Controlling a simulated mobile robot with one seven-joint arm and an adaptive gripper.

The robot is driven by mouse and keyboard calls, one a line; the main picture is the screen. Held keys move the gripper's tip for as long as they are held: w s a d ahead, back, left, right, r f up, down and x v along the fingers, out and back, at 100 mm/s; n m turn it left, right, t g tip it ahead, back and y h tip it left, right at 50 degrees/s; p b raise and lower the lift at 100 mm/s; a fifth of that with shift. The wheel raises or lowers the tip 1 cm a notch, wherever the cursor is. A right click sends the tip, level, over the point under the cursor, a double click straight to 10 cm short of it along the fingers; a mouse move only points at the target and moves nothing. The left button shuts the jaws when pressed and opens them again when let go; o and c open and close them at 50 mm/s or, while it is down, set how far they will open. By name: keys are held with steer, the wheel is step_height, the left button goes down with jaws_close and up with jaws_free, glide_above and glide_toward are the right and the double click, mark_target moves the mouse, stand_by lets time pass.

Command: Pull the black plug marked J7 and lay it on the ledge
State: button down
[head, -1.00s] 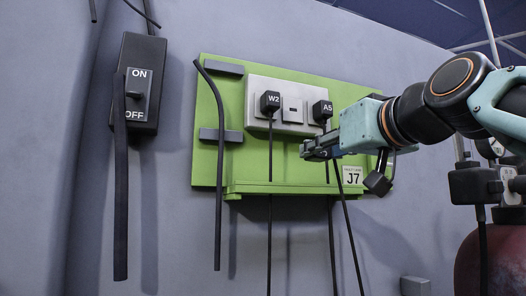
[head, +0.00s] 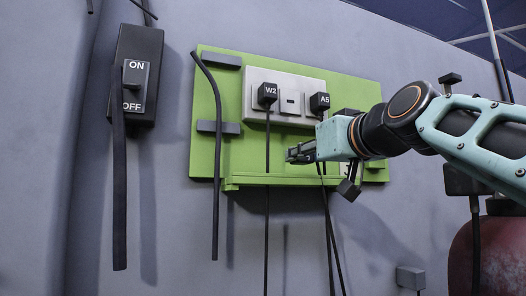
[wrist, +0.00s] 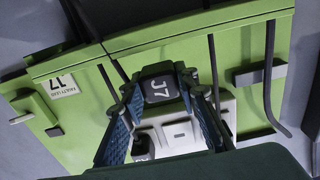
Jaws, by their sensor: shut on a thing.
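The black plug marked J7 (wrist: 160,88) is between the two fingers of my gripper (wrist: 163,100) in the wrist view, its label facing the camera. My gripper (head: 300,153) is shut on it, in front of the green board below the outlet strip. In the head view the fingers hide most of the plug. The ledge (head: 262,181) is the green lip along the board's bottom edge, just below my gripper; it also shows in the wrist view (wrist: 200,27). I see nothing lying on its visible part.
Plugs W2 (head: 267,93) and A5 (head: 319,102) sit in the white outlet strip (head: 290,83), with a bare slot between them. Cables hang past the ledge. Black brackets (head: 218,127) are at the board's left. An ON/OFF switch (head: 135,85) is farther left.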

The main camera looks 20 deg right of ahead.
steer(key=shift+w+a+f+p, duration=0.1)
steer(key=shift+w+f+p, duration=0.1)
steer(key=shift+w, duration=0.85)
steer(key=shift+w+f+p, duration=0.15)
steer(key=shift+w+f, duration=0.05)
steer(key=shift+w, duration=0.8)
steer(key=shift+f+b, duration=0.8)
steer(key=c, duration=0.6)
jaws_free()
steer(key=shift+c, duration=0.2)
steer(key=s+b, duration=0.2)
steer(key=s, duration=0.9)
steer(key=shift+d+r+b, duration=0.2)
steer(key=shift+r+b, duration=0.1)
